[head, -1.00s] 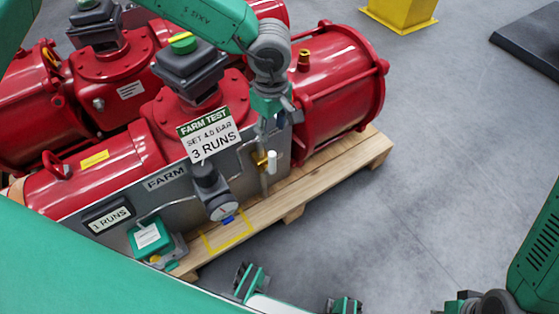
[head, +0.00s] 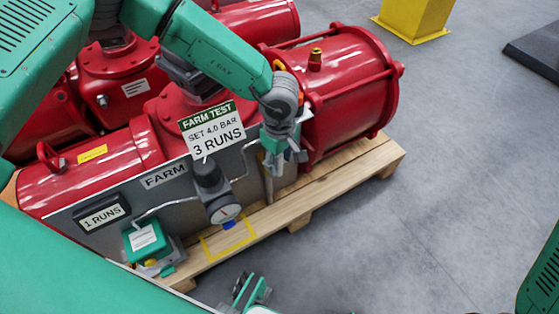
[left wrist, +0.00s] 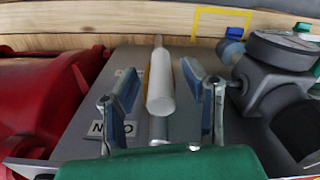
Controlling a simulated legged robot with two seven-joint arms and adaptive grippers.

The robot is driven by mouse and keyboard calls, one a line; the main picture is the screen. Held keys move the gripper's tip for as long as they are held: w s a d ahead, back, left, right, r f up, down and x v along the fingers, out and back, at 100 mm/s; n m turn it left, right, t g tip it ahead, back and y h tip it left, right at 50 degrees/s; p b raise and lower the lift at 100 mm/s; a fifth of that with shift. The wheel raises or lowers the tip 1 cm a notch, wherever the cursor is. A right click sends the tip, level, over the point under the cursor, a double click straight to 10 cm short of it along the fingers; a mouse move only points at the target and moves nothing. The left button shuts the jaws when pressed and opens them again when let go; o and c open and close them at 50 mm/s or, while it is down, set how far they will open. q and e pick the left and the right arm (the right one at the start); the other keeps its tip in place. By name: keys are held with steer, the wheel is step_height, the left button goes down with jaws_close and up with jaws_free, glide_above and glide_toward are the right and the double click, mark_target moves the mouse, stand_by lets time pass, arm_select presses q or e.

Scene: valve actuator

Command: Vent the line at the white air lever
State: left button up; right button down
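The white air lever (left wrist: 161,82) shows in the left wrist view as a white rod standing out from the grey panel (left wrist: 95,85). My left gripper (left wrist: 168,100) is open, with one finger on each side of the lever; I see gaps between lever and fingers. In the head view my left gripper (head: 285,152) is at the panel's right end and covers most of the lever. A pressure gauge (head: 224,213) is on the panel to its left, also in the wrist view (left wrist: 285,50). Part of what may be my right gripper (head: 252,290) shows at the bottom edge.
Red actuator bodies (head: 345,90) stand on a wooden pallet (head: 300,205). A farm test sign (head: 213,130) stands left of my left gripper. A green box (head: 148,242) sits at the panel's lower left.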

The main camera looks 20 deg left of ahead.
arm_select(q)
steer(key=shift+c, duration=0.3)
jaws_close()
steer(key=w+d+g+y, duration=0.1)
steer(key=w+d+g+y+p, duration=0.1)
steer(key=g, duration=0.1)
steer(key=shift+w+f+y+p, duration=0.25)
steer(key=shift+f+y+p, duration=0.05)
steer(key=shift+f+y, duration=0.1)
steer(key=shift+r, duration=0.1)
steer(key=shift+o, duration=0.3)
jaws_free()
steer(key=shift+r, duration=0.1)
steer(key=v, duration=1.1)
steer(key=shift+w+r, duration=0.3)
steer(key=shift+w, duration=0.1)
